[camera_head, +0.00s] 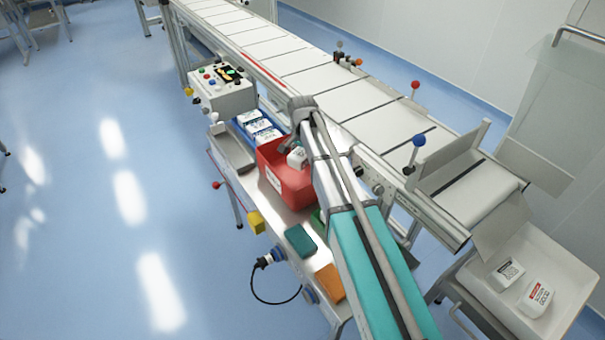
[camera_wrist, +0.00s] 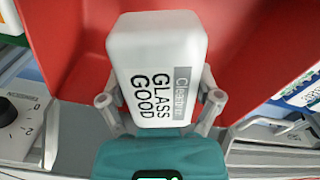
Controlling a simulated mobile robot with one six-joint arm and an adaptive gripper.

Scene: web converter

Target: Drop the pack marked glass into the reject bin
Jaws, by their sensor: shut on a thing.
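The pack marked glass (camera_wrist: 160,70) is white with a grey label strip and the words "GLASS GOOD". My gripper (camera_wrist: 160,112) is shut on it, one finger on each side. The red reject bin (camera_head: 290,185) stands on the side shelf beside the conveyor, and its red walls (camera_wrist: 60,50) fill much of the wrist view behind the pack. In the head view the pack (camera_head: 297,157) shows at the bin's opening beneath my gripper (camera_head: 302,140). The exact height of the pack over the bin's floor cannot be told.
Blue-and-white packs (camera_head: 262,133) lie in a blue tray left of the bin, near a control box (camera_head: 222,90). The conveyor (camera_head: 330,80) runs behind. A green block (camera_head: 300,240) and orange block (camera_head: 330,283) lie nearer. Two white packs (camera_head: 536,297) lie in a white tray at right.

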